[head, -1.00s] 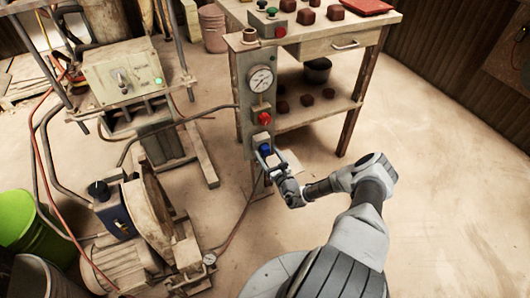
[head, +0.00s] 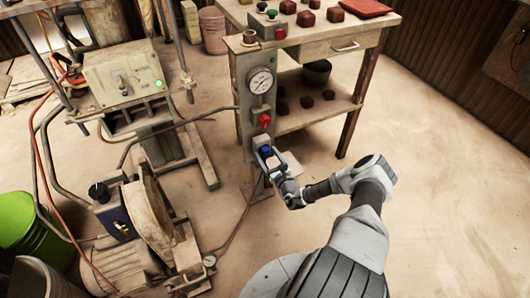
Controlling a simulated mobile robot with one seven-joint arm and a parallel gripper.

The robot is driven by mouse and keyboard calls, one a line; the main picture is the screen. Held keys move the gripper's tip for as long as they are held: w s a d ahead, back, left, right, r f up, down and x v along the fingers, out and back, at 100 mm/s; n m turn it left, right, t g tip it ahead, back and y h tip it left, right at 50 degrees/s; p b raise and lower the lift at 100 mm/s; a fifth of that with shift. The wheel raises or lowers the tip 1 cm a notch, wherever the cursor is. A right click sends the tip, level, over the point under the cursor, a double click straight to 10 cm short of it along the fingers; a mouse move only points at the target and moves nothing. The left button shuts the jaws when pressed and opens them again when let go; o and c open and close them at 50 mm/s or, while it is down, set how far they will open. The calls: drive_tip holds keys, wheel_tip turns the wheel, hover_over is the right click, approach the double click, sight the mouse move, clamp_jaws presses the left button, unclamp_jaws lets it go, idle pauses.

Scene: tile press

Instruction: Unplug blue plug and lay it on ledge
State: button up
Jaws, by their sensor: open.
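The blue plug (head: 266,152) sits low on the front of the grey upright panel, below a red knob. My gripper (head: 265,156) is at the plug, with its open jaws on either side of it. I cannot tell whether a finger touches the plug. A pale flat plate (head: 291,164), which may be the ledge, sticks out to the right of the panel's lower part, just behind my gripper. My gripper hides part of the plug and of the plate.
The panel carries a pressure gauge (head: 261,81) and the red knob (head: 264,121). A wooden table (head: 355,110) with several dark red blocks stands behind it. A dirty motor machine (head: 140,235) stands at the left. The floor at the right is clear.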

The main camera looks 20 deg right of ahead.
drive_tip(key=shift+c, duration=0.3)
clamp_jaws()
idle(0.4)
drive_tip(key=shift+s, duration=0.15)
drive_tip(key=shift+s+d+p, duration=0.1)
drive_tip(key=shift+s+p, duration=1.4)
drive_tip(key=shift+s, duration=1.35)
